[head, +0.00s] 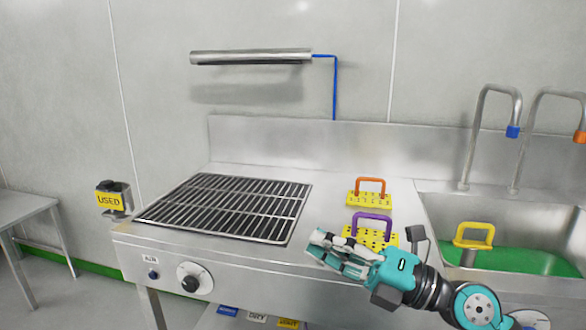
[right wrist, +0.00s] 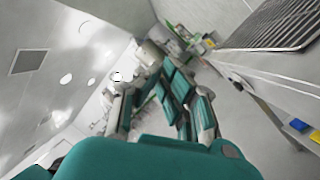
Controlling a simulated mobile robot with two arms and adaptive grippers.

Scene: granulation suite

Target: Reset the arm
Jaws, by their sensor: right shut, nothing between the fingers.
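My right arm comes in from the lower right of the head view. Its teal and grey right gripper (head: 322,246) is shut and empty, in front of the steel counter's front edge near the perforated yellow block with the purple handle (head: 372,232). It hides part of the counter edge. In the right wrist view the gripper's fingers (right wrist: 160,98) fill the middle, with nothing held between them. My left gripper is not in view.
A black grate (head: 228,207) lies on the left of the counter. A yellow block with an orange handle (head: 369,195) stands behind the purple one. A sink (head: 475,202) at right holds green liquid and a yellow handle (head: 474,235). A box marked USED (head: 110,200) hangs at left.

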